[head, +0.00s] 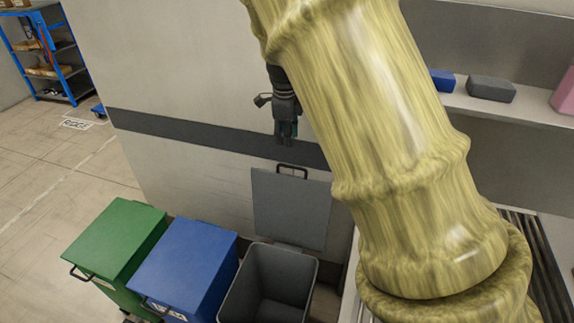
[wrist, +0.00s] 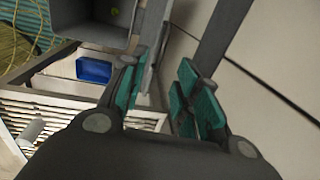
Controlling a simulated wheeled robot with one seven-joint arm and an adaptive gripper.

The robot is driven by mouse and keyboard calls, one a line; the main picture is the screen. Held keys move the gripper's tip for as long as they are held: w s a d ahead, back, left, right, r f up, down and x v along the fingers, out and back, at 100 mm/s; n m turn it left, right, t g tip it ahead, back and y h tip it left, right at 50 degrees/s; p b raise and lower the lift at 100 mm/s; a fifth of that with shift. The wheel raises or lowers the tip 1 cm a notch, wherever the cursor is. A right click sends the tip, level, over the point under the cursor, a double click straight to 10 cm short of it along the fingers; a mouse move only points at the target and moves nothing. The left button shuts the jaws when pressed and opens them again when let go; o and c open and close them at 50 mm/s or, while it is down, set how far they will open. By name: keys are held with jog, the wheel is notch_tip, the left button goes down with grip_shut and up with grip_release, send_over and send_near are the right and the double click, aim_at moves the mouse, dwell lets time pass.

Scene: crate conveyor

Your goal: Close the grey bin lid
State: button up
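The grey bin (head: 268,285) stands at the bottom centre of the head view, with its dark inside showing. Its grey lid (head: 290,208) is open, standing nearly upright at the back near the wall, with a dark loop handle (head: 292,170) on its top edge. My gripper (head: 287,138) is above the handle, pointing down, and looks apart from it in the picture; the depth between them is hard to judge. In the wrist view my gripper (wrist: 168,92) has its teal-padded fingers apart, with nothing clearly held between them.
A blue bin (head: 185,275) and a green bin (head: 117,240), both lidded, stand left of the grey one. The wall (head: 190,60) is close behind. A shelf (head: 530,113) at right bears a blue box (head: 442,80) and a grey box (head: 491,88). Open floor lies at left.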

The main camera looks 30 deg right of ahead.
aim_at(286, 165)
jog(key=w+f+p, duration=0.1)
jog(key=f, duration=0.6)
jog(key=w+f+p, duration=0.1)
jog(key=f, duration=0.2)
jog(key=shift+w+d+f+p, duration=0.3)
jog(key=shift+d+f+p, duration=0.05)
jog(key=shift+d, duration=0.05)
jog(key=shift+s+f, duration=0.2)
jog(key=shift+f, duration=0.35)
jog(key=shift+w+f, duration=0.2)
jog(key=shift+f, duration=0.25)
jog(key=shift+s, duration=0.1)
grip_shut()
